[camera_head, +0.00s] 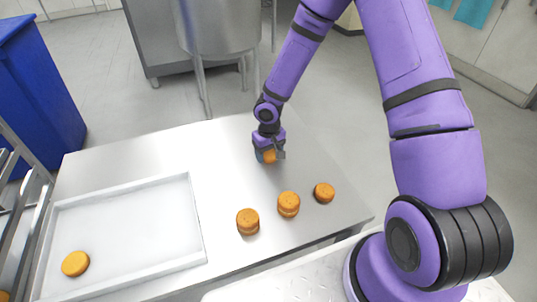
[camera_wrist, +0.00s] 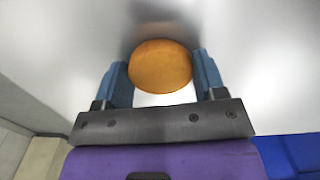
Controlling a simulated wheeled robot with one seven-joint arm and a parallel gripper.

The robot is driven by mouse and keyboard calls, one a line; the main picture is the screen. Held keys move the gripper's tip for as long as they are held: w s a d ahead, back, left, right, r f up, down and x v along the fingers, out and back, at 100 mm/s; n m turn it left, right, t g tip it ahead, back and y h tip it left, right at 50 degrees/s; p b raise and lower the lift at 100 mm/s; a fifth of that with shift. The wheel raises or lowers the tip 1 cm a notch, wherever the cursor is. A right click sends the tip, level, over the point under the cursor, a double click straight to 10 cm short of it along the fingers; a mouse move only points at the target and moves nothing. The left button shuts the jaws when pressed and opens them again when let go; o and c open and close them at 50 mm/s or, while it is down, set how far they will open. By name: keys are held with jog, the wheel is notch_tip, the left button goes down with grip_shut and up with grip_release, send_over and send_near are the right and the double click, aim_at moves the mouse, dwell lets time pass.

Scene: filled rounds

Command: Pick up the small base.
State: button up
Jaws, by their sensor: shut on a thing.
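My gripper (camera_head: 268,155) is low over the far right part of the metal table and is shut on a small round orange-brown base (camera_head: 269,157). In the wrist view the base (camera_wrist: 160,66) sits between the two blue fingers of my gripper (camera_wrist: 161,78), with a finger at each side. I cannot tell whether the base is clear of the table or touching it. Part of the base is hidden by the fingers in the head view.
A white tray (camera_head: 201,222) on the left of the metal table (camera_head: 225,160) holds one orange round (camera_head: 75,263). Two filled-looking rounds (camera_head: 248,222) (camera_head: 288,204) and a smaller round (camera_head: 324,193) stand near the table's front edge. A blue bin (camera_head: 40,95) is at far left.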

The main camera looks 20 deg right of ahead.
aim_at(269, 154)
notch_tip(269, 154, up, 10)
dwell(0.6)
